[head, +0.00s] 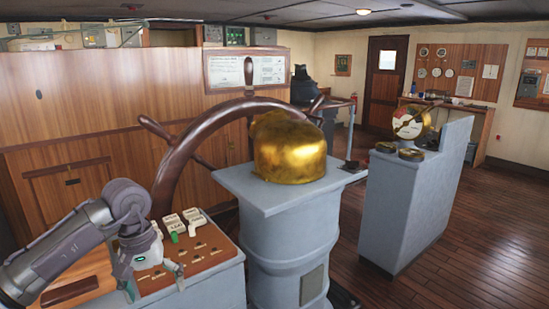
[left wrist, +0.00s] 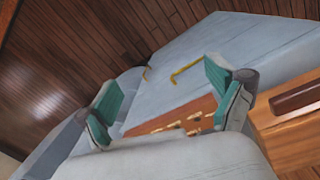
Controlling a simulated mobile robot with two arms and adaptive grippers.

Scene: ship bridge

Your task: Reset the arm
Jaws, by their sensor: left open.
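My left arm comes in from the left in the head view. Its gripper (head: 154,282) is over the brown control panel (head: 210,245) on a grey console. In the left wrist view the left gripper (left wrist: 168,98) has its two green-padded fingers wide apart, with nothing held between them. Part of the brown panel (left wrist: 203,104) shows beyond and between the fingers, with small brass-coloured fittings on it. I cannot tell whether the fingers touch the panel. My right arm and right gripper are in neither view.
White switches (head: 194,217) stand at the panel's back, close to the gripper. Behind are a large wooden wheel (head: 176,160) and a brass dome (head: 290,148) on a grey pedestal (head: 290,240). A grey cabinet (head: 415,205) stands right. Open wooden floor (head: 475,240) lies beyond it.

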